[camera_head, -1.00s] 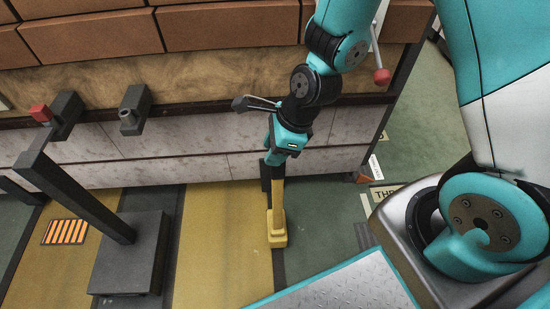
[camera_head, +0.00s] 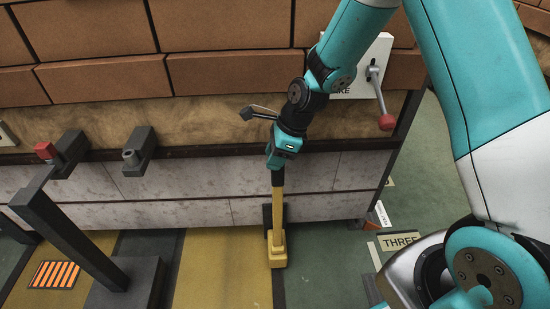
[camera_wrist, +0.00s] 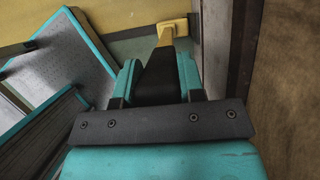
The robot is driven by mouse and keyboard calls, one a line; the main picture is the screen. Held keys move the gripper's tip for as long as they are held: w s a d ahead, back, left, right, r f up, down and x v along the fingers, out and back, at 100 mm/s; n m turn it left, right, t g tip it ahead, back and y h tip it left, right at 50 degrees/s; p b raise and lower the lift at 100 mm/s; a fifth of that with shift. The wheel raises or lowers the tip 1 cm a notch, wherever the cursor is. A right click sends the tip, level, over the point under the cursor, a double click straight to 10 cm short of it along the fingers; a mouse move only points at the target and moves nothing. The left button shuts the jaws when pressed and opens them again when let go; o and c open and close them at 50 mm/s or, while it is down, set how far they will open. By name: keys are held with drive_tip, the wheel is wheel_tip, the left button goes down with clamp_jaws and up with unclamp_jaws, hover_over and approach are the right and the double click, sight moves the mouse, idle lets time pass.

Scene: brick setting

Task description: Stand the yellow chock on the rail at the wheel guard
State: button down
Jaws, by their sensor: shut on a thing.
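The yellow chock (camera_head: 277,250) has a wedge-like foot and a long upright handle, with a dark grip at its top. My gripper (camera_head: 277,165) is shut on that grip, above the foot. The wrist view shows the teal finger pads (camera_wrist: 157,80) on both sides of the dark grip, and the yellow foot (camera_wrist: 172,28) beyond it. A dark plate (camera_head: 267,217), perhaps the wheel guard, stands behind the handle at the wall base. A narrow dark strip (camera_head: 279,293), perhaps the rail, runs along the floor below the foot. I cannot tell whether the foot touches the floor.
A dark post on a square base (camera_head: 125,285) stands to the left, beside an orange-striped floor grate (camera_head: 55,274). A panel with a red-knobbed lever (camera_head: 386,121) is at the upper right. The brick-loaded wall side (camera_head: 200,205) closes off the back.

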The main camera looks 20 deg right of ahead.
drive_tip(key=shift+w+f+b, duration=0.1)
drive_tip(key=shift+f+b, duration=0.35)
drive_tip(key=shift+f, duration=0.95)
drive_tip(key=c, duration=0.7)
unclamp_jaws()
drive_tip(key=shift+f, duration=0.1)
